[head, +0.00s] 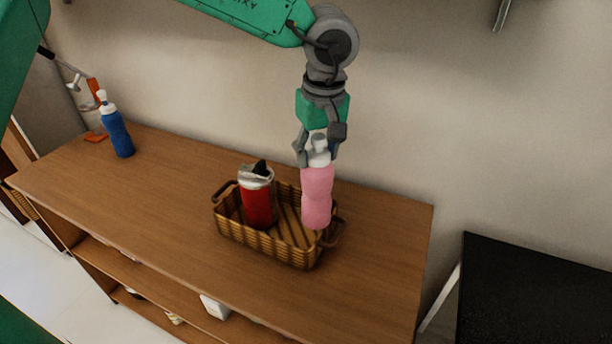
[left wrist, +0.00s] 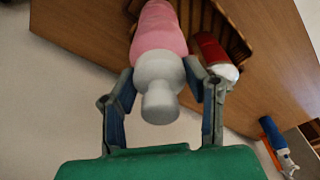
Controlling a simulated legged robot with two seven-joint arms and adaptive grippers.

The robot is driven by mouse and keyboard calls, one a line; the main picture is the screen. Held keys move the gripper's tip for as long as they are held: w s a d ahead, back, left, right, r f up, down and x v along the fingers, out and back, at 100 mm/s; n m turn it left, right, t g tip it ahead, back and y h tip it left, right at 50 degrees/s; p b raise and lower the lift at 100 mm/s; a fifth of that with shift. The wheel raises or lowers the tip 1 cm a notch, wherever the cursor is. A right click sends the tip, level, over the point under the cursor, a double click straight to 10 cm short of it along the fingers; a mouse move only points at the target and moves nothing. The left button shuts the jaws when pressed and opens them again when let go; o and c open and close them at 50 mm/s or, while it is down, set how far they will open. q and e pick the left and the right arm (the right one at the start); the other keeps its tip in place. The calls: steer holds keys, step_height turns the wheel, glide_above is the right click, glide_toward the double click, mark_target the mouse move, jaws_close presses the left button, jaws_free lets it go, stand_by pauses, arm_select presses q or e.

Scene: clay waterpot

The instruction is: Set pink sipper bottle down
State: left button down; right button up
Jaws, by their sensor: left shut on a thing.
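The pink sipper bottle (head: 317,196) hangs upright below my left gripper (head: 318,150), which is shut on its white top. In the head view the bottle overlaps the right end of the wicker basket (head: 262,246); I cannot tell whether its base touches the basket floor. In the left wrist view the pink bottle (left wrist: 160,28) lies between the two fingers of my left gripper (left wrist: 160,85), which clasp its pale cap. My right gripper is not in view.
A red bottle (head: 258,204) with a silver and black lid stands in the basket's left part. A blue bottle (head: 116,132) stands at the wooden table's (head: 160,215) far left. The table right of the basket is clear. A black surface (head: 540,300) is at the lower right.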

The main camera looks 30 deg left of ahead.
mark_target(306, 179)
arm_select(q)
steer(key=shift+a, duration=0.95)
steer(key=shift+a+f, duration=0.2)
steer(key=shift+f, duration=3.3)
steer(key=c, duration=0.9)
jaws_free()
steer(key=r, duration=0.7)
steer(key=shift+s+d+r, duration=0.25)
steer(key=shift+s+d, duration=0.1)
